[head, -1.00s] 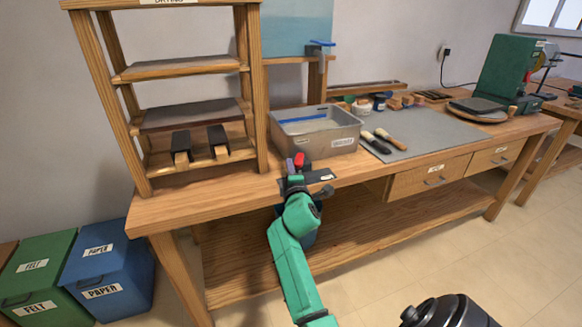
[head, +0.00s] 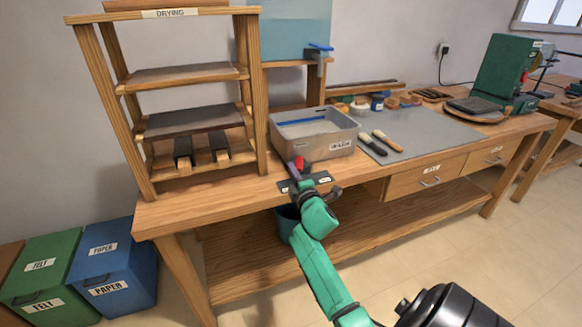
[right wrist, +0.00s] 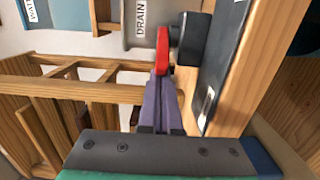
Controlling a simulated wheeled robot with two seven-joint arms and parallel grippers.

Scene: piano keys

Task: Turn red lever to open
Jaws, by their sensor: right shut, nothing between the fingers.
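The red lever (head: 299,163) stands at the front edge of the bench, by the near side of the grey metal tub (head: 329,146). In the right wrist view the red lever (right wrist: 163,50) points along the view, joined to a dark pivot at its right. My right gripper (head: 294,173) is shut, with its purple fingers (right wrist: 157,90) together. The fingertips are right at the lever's near end, nothing between them; whether they touch it I cannot tell. A dark plate (head: 318,182) lies beside the lever. My left gripper is out of view.
A wooden drying rack (head: 257,100) stands left of the tub. Brushes (head: 380,143) lie on a grey mat (head: 425,132) to the right. A bucket (head: 287,222) sits below the bench edge. Green and blue bins (head: 110,270) stand at the lower left.

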